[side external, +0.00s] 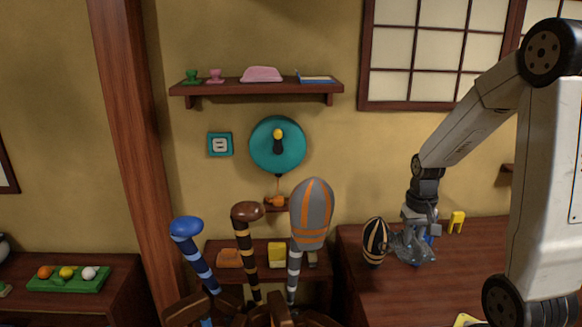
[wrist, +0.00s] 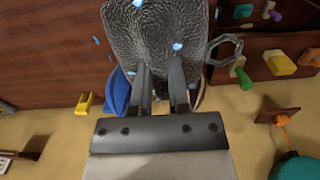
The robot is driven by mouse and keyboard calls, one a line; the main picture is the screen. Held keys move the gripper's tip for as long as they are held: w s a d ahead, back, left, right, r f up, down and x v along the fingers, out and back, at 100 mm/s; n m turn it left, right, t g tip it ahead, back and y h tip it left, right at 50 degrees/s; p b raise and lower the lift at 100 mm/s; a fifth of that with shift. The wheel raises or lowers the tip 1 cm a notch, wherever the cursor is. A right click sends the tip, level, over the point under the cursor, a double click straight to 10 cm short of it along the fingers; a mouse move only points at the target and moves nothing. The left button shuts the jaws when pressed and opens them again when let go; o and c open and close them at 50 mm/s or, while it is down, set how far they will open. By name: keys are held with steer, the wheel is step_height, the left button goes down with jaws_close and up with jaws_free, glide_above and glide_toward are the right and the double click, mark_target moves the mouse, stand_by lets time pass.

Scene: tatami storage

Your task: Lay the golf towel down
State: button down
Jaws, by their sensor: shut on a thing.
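The golf towel is a dark grey textured cloth with small light-blue marks. It hangs bunched below my gripper (side external: 420,215) in the side view, over the wooden cabinet top (side external: 450,280). In the wrist view the towel (wrist: 155,35) spreads ahead of the fingers, with a grey metal ring (wrist: 224,49) beside it. My gripper (wrist: 161,82) is shut on the towel near its edge. I cannot tell whether its lower end touches the wood.
A yellow stand (side external: 456,222) and a blue object (wrist: 118,94) are nearby. Striped clubs, including a grey-orange cover (side external: 312,213), stand farther left. The cabinet's front area looks mostly clear.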

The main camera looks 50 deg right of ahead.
mark_target(399, 297)
steer(key=shift+f, duration=0.15)
steer(key=shift+f, duration=7.65)
steer(key=shift+f, duration=0.25)
steer(key=c, duration=0.5)
jaws_free()
steer(key=shift+r, duration=0.2)
steer(key=shift+r, duration=3.7)
